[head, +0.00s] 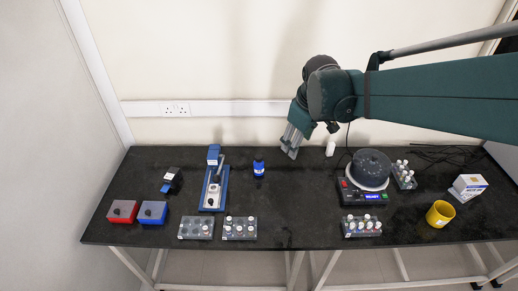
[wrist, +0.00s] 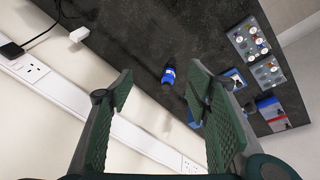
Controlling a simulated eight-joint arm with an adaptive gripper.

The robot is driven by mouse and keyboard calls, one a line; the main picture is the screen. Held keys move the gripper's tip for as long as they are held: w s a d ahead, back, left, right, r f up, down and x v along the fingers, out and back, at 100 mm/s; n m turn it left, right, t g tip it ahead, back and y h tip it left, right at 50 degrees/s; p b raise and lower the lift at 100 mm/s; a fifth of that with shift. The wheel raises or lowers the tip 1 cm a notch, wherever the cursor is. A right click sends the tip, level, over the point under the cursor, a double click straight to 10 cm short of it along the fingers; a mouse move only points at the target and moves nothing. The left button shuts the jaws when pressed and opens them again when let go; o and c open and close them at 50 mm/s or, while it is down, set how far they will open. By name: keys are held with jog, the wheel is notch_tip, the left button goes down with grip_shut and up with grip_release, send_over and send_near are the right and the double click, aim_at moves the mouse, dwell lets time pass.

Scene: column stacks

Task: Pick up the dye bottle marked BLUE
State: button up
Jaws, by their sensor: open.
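A small blue bottle (head: 259,167) with a dark cap and a pale label stands upright near the back middle of the black bench; its lettering is too small to read. It also shows in the wrist view (wrist: 169,75), beyond and between my fingers. My gripper (head: 291,147) is to the right of the bottle in the head view, near the back edge of the bench, apart from it. In the wrist view my gripper (wrist: 165,90) has its two green-padded fingers wide apart with nothing between them.
A blue-based device (head: 213,187) stands left of the bottle. Racks of small vials (head: 240,229) line the front. A black round machine (head: 371,170), a yellow mug (head: 439,214) and a white box (head: 468,187) are at right. Red (head: 122,211) and blue (head: 153,212) boxes sit at left. Mid-front bench is clear.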

aim_at(258, 157)
jog(key=w+a+f+n+g, duration=0.1)
jog(key=w+a+f+n, duration=0.1)
jog(key=w+a+f, duration=0.2)
jog(key=w+a+f+n+g, duration=0.1)
jog(key=w+a+f+n, duration=0.2)
jog(key=f, duration=0.8)
jog(key=w+a+f+n+g, duration=0.1)
jog(key=w+a+f+n, duration=0.2)
jog(key=w+a+f, duration=0.3)
jog(key=shift+w+a+f+b, duration=0.15)
jog(key=shift+w+f, duration=0.25)
jog(key=shift+w, duration=0.6)
jog(key=shift+w+a+f+b, duration=0.1)
jog(key=shift+w+f+b, duration=0.2)
jog(key=shift+w, duration=0.7)
jog(key=shift+a+f, duration=0.1)
jog(key=shift+f, duration=0.3)
jog(key=shift+f, duration=1.3)
jog(key=shift+f+b, duration=0.5)
jog(key=shift+f, duration=2.1)
jog(key=c, duration=1)
